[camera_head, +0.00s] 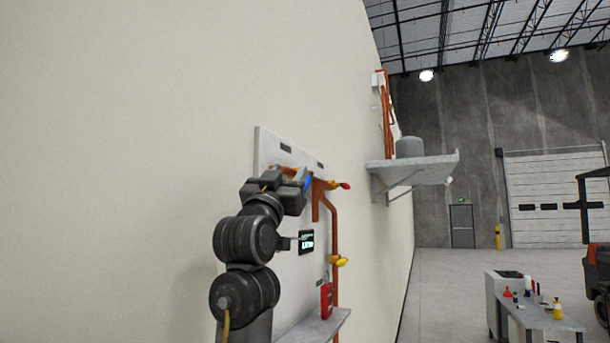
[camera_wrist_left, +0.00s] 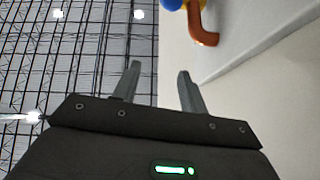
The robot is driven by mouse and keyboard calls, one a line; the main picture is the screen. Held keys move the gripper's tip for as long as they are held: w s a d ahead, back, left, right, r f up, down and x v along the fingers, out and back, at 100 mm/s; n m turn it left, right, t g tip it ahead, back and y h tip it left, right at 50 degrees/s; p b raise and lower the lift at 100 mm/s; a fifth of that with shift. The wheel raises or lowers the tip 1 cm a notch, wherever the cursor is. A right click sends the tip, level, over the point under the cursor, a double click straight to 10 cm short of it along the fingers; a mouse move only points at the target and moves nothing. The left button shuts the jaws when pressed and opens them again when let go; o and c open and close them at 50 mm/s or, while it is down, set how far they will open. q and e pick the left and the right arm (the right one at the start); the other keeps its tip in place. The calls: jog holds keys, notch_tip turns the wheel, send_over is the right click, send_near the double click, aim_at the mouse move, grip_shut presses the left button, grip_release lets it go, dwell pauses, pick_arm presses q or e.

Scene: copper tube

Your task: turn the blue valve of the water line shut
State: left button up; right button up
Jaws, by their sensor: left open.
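The blue valve (camera_head: 308,183) shows as a small blue patch on the copper piping of the wall panel, partly hidden by my left gripper (camera_head: 303,180). In the left wrist view, a bit of blue (camera_wrist_left: 171,4) shows at the top edge next to a yellow part and an orange-copper pipe end (camera_wrist_left: 203,28). My left gripper is open in the left wrist view (camera_wrist_left: 159,72), with nothing between its two fingers. The blue part lies beyond the fingertips, apart from them in that view. My right gripper is not in view.
The panel (camera_head: 262,150) also bears a red-tipped valve (camera_head: 345,186), a yellow valve (camera_head: 341,261), a small display (camera_head: 306,241) and a red item (camera_head: 326,300) above a low shelf. A wall shelf (camera_head: 430,168) holds a grey tank. A cart (camera_head: 535,318) stands at lower right.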

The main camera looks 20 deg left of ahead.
pick_arm(q)
notch_tip(320, 180, down, 5)
jog(key=w+g, duration=0.2)
jog(key=g, duration=0.1)
jog(key=shift+m, duration=0.3)
jog(key=p+x, duration=0.2)
jog(key=x, duration=0.1)
jog(key=p+x, duration=0.2)
jog(key=x, duration=0.1)
jog(key=p+x, duration=0.2)
jog(key=x, duration=0.1)
jog(key=shift+w+a+r, duration=0.1)
jog(key=shift+a, duration=0.15)
jog(key=shift+p+x, duration=0.6)
jog(key=shift+x, duration=0.25)
grip_shut()
